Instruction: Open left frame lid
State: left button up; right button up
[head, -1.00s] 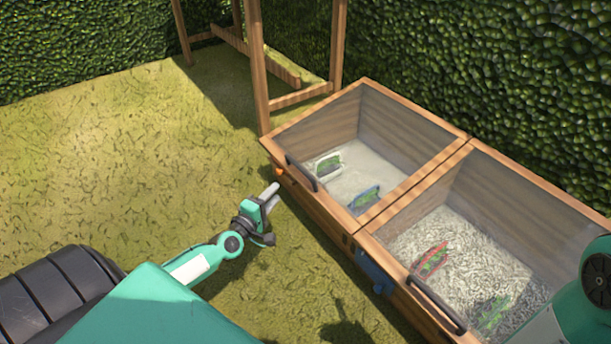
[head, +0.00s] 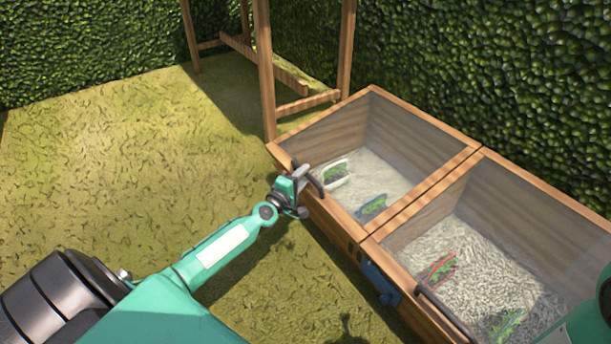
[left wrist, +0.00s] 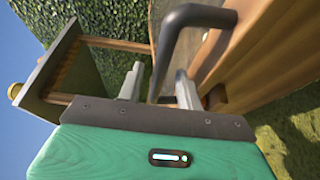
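The left frame lid (head: 424,126) is a clear pane in a wooden border. It lies shut over the left half of the wooden cold frame. Its dark curved handle (head: 317,184) sits on the front edge. My left gripper (head: 300,178) is at this handle. In the left wrist view its two grey fingers (left wrist: 158,88) are spread apart, with the dark handle (left wrist: 168,45) reaching between them. No firm contact with the handle shows. My right gripper is not in view; only part of my right arm shows at bottom right.
The right lid (head: 530,196) is shut over gravel and plant packets. Blue hardware (head: 381,284) sits on the front wall. A wooden post structure (head: 266,70) stands behind the left end, and a hedge (head: 490,80) runs behind. The grass (head: 110,170) on the left is clear.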

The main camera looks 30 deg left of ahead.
pick_arm(q)
jog(key=shift+w, duration=0.85)
grip_shut()
jog(key=shift+r, duration=0.1)
